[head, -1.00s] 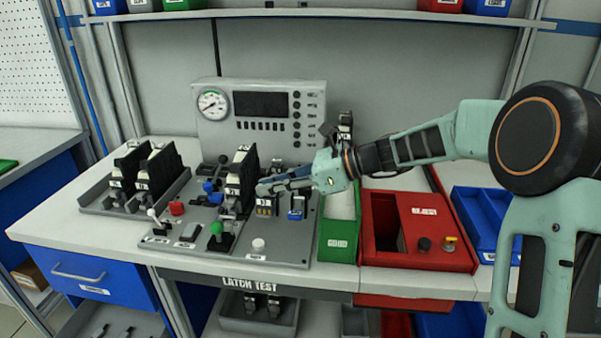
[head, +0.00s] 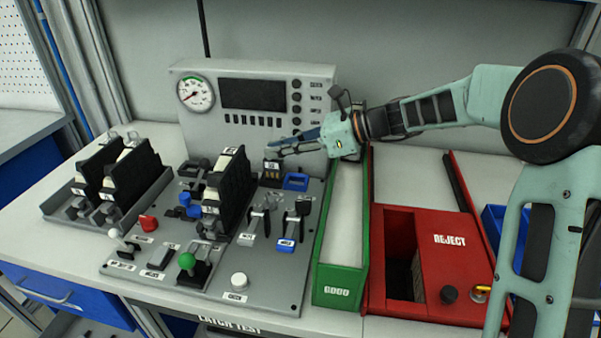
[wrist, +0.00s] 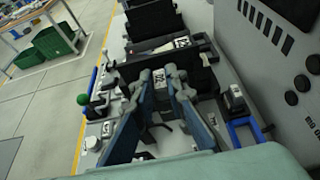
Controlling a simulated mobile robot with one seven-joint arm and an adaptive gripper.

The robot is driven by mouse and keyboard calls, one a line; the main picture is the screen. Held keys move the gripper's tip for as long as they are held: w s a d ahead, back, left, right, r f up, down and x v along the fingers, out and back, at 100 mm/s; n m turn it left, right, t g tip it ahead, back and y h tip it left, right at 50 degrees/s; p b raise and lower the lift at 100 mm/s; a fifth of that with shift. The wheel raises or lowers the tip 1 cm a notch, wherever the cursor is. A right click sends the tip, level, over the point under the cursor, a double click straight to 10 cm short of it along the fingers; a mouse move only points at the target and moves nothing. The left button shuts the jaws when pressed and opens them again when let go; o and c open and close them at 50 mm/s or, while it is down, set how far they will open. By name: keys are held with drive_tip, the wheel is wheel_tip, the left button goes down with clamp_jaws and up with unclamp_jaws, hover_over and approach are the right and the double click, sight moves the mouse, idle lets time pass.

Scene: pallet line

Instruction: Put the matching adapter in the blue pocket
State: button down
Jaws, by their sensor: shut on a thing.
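My gripper (head: 268,152) reaches in from the right over the back of the grey test board (head: 215,290). In the wrist view the fingertips (wrist: 161,80) close around a white-labelled part, mostly hidden. A blue U-shaped frame (head: 297,182) sits on the board just right of the adapter in the head view; it also shows in the wrist view (wrist: 243,132). A smaller blue piece (head: 285,245) lies nearer the front. I cannot tell which is the pocket.
Lever clamps (head: 258,218) stand in front of the gripper. A tall black block (head: 228,190) stands to its left, and the gauge panel (head: 255,120) rises behind. The green GOOD bin (head: 340,287) and red REJECT bin (head: 450,260) are to the right.

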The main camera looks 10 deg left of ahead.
drive_tip(key=shift+w+d+f, duration=0.3)
drive_tip(key=shift+w+f, duration=1.8)
drive_tip(key=shift+w, duration=0.05)
drive_tip(key=shift+w+d+f, duration=0.35)
drive_tip(key=shift+w+f, duration=1.8)
drive_tip(key=shift+w+d+f, duration=0.3)
drive_tip(key=shift+w+f, duration=1.8)
drive_tip(key=shift+w, duration=0.05)
drive_tip(key=shift+f, duration=0.1)
drive_tip(key=shift+f, duration=0.1)
drive_tip(key=c, duration=1.9)
unclamp_jaws()
drive_tip(key=shift+c, duration=0.2)
